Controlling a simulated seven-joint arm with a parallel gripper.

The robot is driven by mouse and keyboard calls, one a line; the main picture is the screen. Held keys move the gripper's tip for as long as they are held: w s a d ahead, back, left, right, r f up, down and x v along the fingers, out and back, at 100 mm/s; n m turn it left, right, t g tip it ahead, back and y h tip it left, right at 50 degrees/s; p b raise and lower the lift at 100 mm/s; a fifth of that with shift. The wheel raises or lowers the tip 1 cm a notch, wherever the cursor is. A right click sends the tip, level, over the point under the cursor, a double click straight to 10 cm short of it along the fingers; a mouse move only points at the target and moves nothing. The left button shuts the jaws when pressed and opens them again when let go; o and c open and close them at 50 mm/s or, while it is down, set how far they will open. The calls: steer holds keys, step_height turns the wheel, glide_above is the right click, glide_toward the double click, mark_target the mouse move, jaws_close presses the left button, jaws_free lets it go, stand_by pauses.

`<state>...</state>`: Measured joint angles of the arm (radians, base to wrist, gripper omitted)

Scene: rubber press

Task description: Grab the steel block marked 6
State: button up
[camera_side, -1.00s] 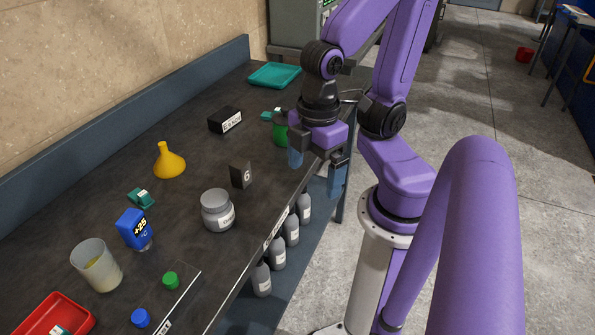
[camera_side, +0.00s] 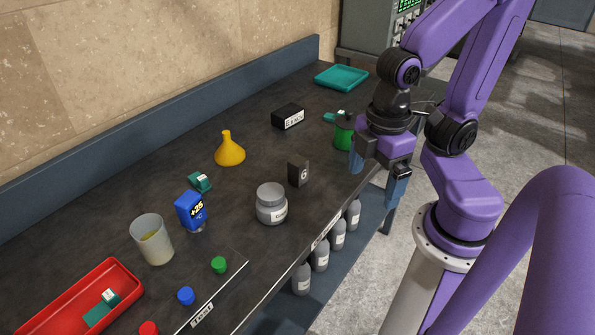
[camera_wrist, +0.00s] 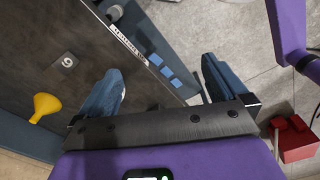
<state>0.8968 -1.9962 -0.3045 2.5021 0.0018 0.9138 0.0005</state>
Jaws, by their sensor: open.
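The steel block marked 6 (camera_side: 299,173) is a small dark upright block with a white number on its face. It stands on the dark bench top near the middle, behind and right of a grey jar. In the wrist view its numbered face (camera_wrist: 68,61) shows at the left, outside the fingers. My gripper (camera_side: 376,174) is open and empty, with its blue fingers pointing down at the bench's front edge, right of the block and apart from it. In the wrist view the two fingers (camera_wrist: 163,85) are spread wide, with the bench edge between them.
The grey jar (camera_side: 271,204) stands close to the block. A green container (camera_side: 343,138) is just left of my gripper. Grey bottles (camera_side: 320,255) sit on the shelf below.

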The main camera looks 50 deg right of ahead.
stand_by(0.3)
steer(key=c, duration=0.5)
